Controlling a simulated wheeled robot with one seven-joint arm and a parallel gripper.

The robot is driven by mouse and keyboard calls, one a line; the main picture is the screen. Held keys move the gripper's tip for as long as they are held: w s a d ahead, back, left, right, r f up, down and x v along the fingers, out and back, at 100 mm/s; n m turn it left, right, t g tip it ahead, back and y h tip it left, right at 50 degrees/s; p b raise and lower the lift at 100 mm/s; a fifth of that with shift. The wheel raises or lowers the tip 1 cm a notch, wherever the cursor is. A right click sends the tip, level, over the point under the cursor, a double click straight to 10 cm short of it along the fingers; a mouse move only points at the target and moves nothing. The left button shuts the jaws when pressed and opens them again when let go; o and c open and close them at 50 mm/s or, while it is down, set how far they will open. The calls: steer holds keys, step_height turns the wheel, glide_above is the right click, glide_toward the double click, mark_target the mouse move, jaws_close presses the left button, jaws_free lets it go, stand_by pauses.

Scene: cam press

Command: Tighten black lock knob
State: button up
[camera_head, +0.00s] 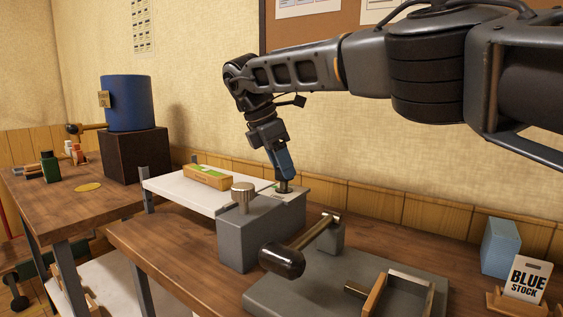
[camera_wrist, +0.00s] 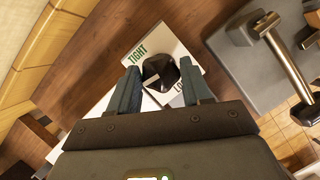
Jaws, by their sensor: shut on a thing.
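The black lock knob (camera_wrist: 160,70) stands on a white label plate (camera_wrist: 171,39). My gripper (camera_wrist: 160,82) is shut on it, with one blue-grey finger on each side. The plate reads "TIGHT" in green at the upper left of the knob. Letters starting "LO" show at the lower right, partly covered by a finger. In the head view my gripper (camera_head: 284,177) points down onto the knob (camera_head: 284,187) at the back of the grey press block (camera_head: 245,240). The knob's pointing direction is hard to read.
A silver ribbed cylinder (camera_head: 243,196) stands on the block left of my gripper. A lever with a black grip (camera_head: 282,260) is in front. A white shelf (camera_head: 170,190) with a wooden box (camera_head: 208,177) lies left. A blue block (camera_head: 501,248) and "BLUE STOCK" card (camera_head: 528,279) stand right.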

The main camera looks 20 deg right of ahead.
steer(key=o, duration=1.1)
steer(key=shift+c, duration=0.2)
steer(key=v, duration=0.7)
steer(key=shift+r+p, duration=0.4)
steer(key=shift+p, duration=0.05)
steer(key=shift+a, duration=0.15)
